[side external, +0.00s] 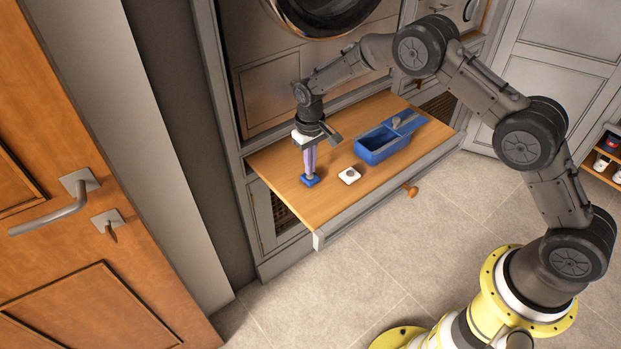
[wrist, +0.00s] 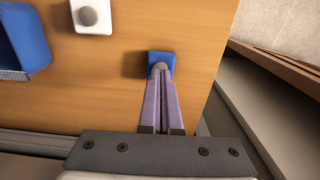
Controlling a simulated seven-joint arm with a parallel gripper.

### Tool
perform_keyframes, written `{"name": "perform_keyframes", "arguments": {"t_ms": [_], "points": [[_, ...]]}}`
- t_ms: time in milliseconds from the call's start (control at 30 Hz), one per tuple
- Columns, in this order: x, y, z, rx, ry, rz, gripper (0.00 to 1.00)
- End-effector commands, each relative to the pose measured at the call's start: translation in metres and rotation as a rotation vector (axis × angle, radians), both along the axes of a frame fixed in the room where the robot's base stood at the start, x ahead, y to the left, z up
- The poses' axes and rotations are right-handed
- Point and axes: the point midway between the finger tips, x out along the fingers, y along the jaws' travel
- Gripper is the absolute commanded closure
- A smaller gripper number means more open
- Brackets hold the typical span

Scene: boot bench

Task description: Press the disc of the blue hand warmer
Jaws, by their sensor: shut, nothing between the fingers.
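The blue hand warmer (side external: 309,181) is a small blue square block lying near the left end of the wooden pull-out board. In the wrist view the blue hand warmer (wrist: 161,58) shows its top edge and sides. My gripper (side external: 310,174) points down with its purple fingers shut and empty. In the wrist view the tips of my gripper (wrist: 160,70) are over the middle of the blue block and hide most of its disc. The tips look to be at or just above the disc; I cannot tell if they touch.
A white hand warmer (side external: 349,176) with a grey disc lies just right of the blue one; it also shows in the wrist view (wrist: 91,14). A blue open box (side external: 376,156) stands farther right on the board (side external: 283,163). The board's front and left edges are close to the blue block.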

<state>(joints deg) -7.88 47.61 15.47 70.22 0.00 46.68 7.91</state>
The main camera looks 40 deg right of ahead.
Motion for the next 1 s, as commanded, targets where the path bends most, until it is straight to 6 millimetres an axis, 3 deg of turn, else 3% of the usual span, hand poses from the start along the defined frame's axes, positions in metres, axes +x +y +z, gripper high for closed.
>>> {"name": "perform_keyframes", "arguments": {"t_ms": [1000], "points": [[0.000, 0.000, -0.013, 0.000, 0.001, 0.000, 1.00]]}}
